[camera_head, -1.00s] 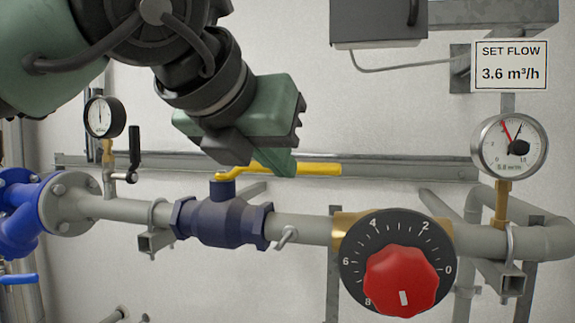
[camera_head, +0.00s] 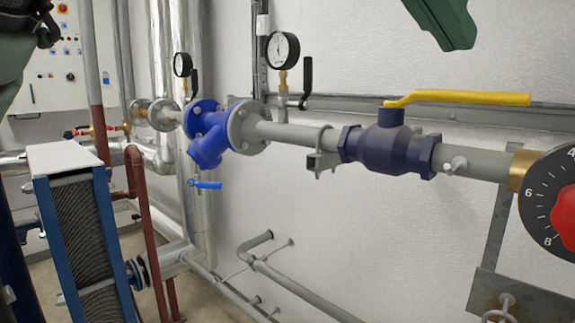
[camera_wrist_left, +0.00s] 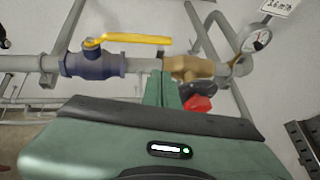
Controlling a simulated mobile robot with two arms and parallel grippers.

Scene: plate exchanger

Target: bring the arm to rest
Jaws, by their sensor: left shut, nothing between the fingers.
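My left gripper (camera_head: 448,24) shows only as a green tip at the top edge of the head view, above and apart from the yellow valve lever. In the left wrist view its shut, empty fingers (camera_wrist_left: 161,90) point towards the pipe. The dark blue ball valve (camera_head: 388,150) has its yellow lever (camera_head: 460,98) lying along the pipe. The red knob (camera_head: 566,216) on its black dial is cut off at the right edge of the head view; the knob also shows in the wrist view (camera_wrist_left: 198,104), partly hidden. My right gripper is not in view.
A blue strainer (camera_head: 210,135) and pressure gauges (camera_head: 283,50) stand along the pipe. A plate exchanger (camera_head: 80,235) stands at lower left. A round gauge (camera_wrist_left: 256,39) shows in the wrist view. The wall below the pipe is mostly bare.

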